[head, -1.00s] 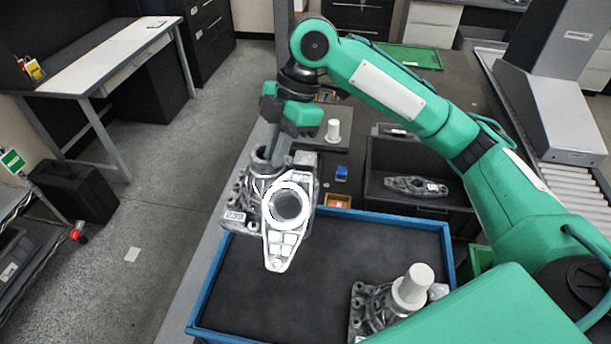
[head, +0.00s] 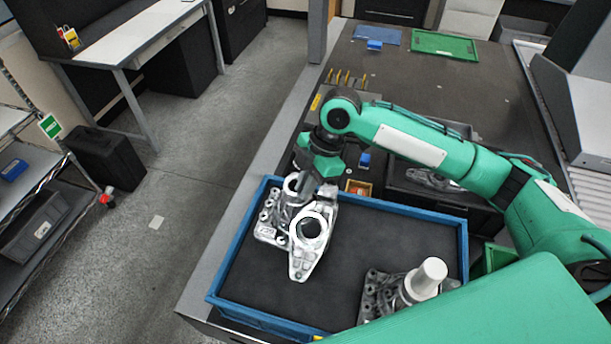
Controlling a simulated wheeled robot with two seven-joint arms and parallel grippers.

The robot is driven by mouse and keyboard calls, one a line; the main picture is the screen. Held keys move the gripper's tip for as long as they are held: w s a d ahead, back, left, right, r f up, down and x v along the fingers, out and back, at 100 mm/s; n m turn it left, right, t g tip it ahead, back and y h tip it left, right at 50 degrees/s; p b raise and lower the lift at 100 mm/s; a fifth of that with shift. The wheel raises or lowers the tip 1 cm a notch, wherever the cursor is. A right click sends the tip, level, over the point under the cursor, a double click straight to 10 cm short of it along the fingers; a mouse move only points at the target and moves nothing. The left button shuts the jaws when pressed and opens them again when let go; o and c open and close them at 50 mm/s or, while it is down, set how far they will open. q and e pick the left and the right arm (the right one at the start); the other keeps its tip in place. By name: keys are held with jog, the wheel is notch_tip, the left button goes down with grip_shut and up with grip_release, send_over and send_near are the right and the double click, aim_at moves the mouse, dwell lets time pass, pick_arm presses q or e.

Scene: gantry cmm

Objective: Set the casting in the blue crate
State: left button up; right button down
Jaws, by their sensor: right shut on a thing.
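The casting (head: 308,248) is a silvery metal part with a round bore and a tapering arm. It is at the left end of the blue crate (head: 262,325), over the crate's dark floor; I cannot tell whether it touches the floor. My right gripper (head: 318,187) points down and is shut on the casting's far side; its fingertips are partly hidden. A second metal part with a white cylinder (head: 428,278) sits in the crate's near right, partly covered by my arm. My left gripper is not in view.
A black bin (head: 440,203) with another metal part (head: 433,179) stands behind the crate. A small orange box (head: 359,188) and a blue block (head: 365,159) are near the crate's back edge. The crate's middle is clear.

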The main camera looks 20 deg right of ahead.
aim_at(305, 201)
jog(key=shift+f+p, duration=0.4)
jog(key=shift+f, duration=1.4)
jog(key=c, duration=1.5)
grip_release()
jog(key=shift+s+f, duration=0.1)
jog(key=shift+f, duration=0.1)
jog(key=shift+d+r, duration=0.15)
jog(key=shift+r, duration=0.15)
jog(key=b+v, duration=0.3)
jog(key=v, duration=0.8)
jog(key=shift+r, duration=0.2)
jog(key=shift+f, duration=0.1)
